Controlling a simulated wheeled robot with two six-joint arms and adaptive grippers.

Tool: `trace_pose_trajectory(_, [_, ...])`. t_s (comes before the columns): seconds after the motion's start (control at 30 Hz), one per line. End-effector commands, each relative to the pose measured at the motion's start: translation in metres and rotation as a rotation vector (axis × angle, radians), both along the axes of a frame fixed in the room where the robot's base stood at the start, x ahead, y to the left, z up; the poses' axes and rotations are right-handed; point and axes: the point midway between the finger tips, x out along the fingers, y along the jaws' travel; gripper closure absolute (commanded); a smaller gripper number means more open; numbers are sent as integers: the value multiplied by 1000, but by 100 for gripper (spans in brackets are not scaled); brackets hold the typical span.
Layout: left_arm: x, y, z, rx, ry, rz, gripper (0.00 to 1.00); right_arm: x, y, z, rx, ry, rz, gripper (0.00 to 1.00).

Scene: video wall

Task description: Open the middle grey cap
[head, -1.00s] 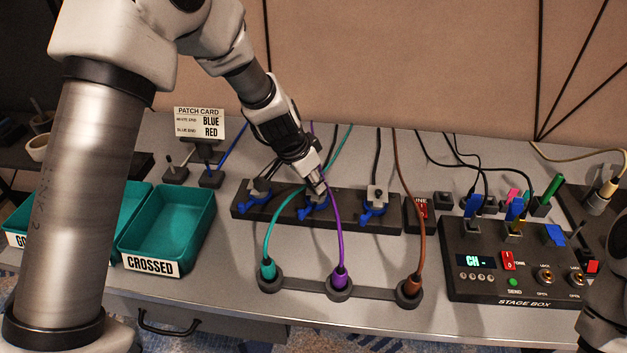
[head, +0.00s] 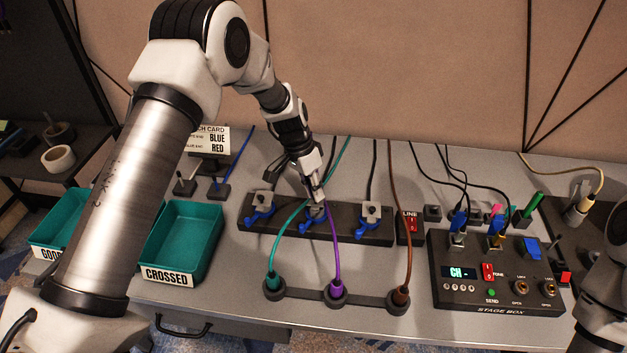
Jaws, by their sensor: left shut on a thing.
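A dark block (head: 340,231) on the table carries three grey caps with blue levers. The left grey cap (head: 263,198) and the right grey cap (head: 372,209) show clearly. The middle grey cap is mostly hidden behind my left gripper (head: 316,192); its blue lever (head: 313,215) shows just below the fingertips. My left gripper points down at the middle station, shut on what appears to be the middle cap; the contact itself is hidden. Teal and purple cables run close in front of it. My right arm shows at the right edge, but its gripper is not in view.
Teal, purple and brown cables rise from a row of round sockets (head: 337,295) in front of the block. A stage box (head: 497,301) with switches stands at right. Teal trays, the nearer marked CROSSED (head: 180,243), stand at left. A patch card (head: 215,139) is behind.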

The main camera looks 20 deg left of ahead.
Motion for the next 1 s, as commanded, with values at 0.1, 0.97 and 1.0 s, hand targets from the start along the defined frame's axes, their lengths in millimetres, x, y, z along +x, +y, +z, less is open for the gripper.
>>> trace_pose_trajectory(0.1, [6,2,2,-22,75,1,100,0,0,7,0,1,0,60])
trace_pose_trajectory(0.97, [15,4,4,-71,244,1,78,0,0,5,0,1,0,60])
trace_pose_trajectory(1.0, [15,4,4,-71,244,1,64,0,0,5,0,1,0,60])
